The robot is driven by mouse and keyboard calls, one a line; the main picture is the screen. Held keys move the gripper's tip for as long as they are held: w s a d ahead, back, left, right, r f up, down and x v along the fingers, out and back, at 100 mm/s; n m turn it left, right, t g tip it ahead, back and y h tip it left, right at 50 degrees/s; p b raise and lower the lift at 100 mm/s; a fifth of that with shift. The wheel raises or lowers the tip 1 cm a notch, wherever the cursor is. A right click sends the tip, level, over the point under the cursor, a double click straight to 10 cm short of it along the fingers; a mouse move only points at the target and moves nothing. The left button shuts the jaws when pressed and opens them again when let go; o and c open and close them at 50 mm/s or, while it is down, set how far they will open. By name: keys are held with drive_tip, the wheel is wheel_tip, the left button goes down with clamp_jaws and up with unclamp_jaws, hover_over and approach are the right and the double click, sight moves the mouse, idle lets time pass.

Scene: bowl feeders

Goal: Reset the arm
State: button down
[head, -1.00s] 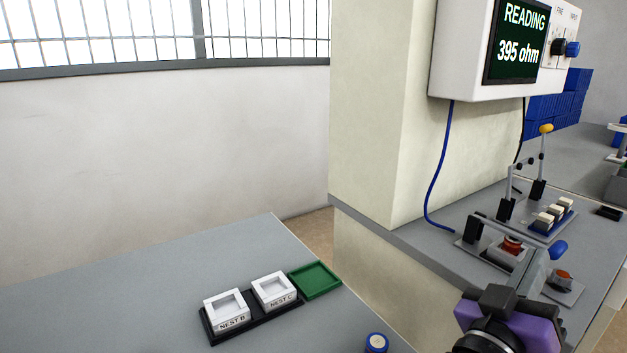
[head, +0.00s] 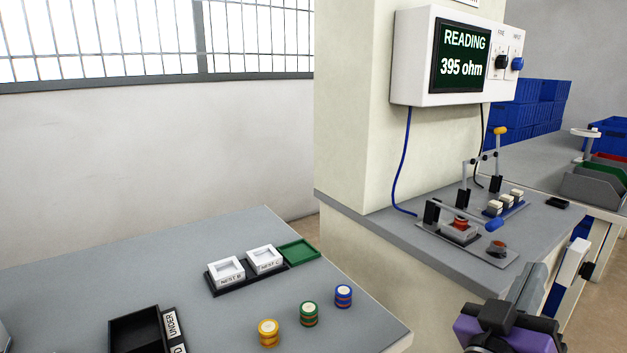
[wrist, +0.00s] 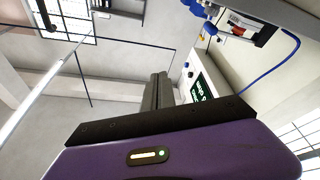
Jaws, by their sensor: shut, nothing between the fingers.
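The wrist view is turned over and shows the ceiling, the wall and part of the meter. The meter (head: 456,55) on the pillar reads 395 ohm. Below it, a fixture with a blue-tipped lever (head: 490,225) stands on the grey bench, with a reddish part (head: 460,222) in it.
The near table holds white nests (head: 265,259), a green tray (head: 298,252), a black bin (head: 137,332) and yellow (head: 268,333), green (head: 309,314) and blue (head: 343,296) banded cylinders. A second fixture has a yellow-tipped lever (head: 499,131). Blue crates (head: 540,100) stand behind.

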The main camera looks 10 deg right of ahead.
drive_tip(key=w+a+f+n+t+y, duration=0.2)
drive_tip(key=w+a+n+t+y, duration=0.2)
drive_tip(key=a+n+t+y, duration=0.25)
drive_tip(key=s+a+f+n+t+y, duration=0.3)
drive_tip(key=s+a+f+n+y, duration=0.1)
drive_tip(key=a+f+y, duration=0.55)
drive_tip(key=s+a+f+m+g+y, duration=0.15)
drive_tip(key=s+f, duration=0.25)
drive_tip(key=s, duration=0.5)
drive_tip(key=s+f+m+g, duration=0.15)
drive_tip(key=s+f, duration=0.25)
drive_tip(key=s, duration=0.5)
drive_tip(key=s+a+f+m+g+y, duration=0.15)
drive_tip(key=s+f, duration=0.35)
drive_tip(key=s, duration=0.5)
wheel_tip(320, 180, up, 27)
drive_tip(key=n+p, duration=0.1)
drive_tip(key=p, duration=2.5)
drive_tip(key=shift+w+d+g, duration=0.15)
drive_tip(key=shift+g, duration=0.15)
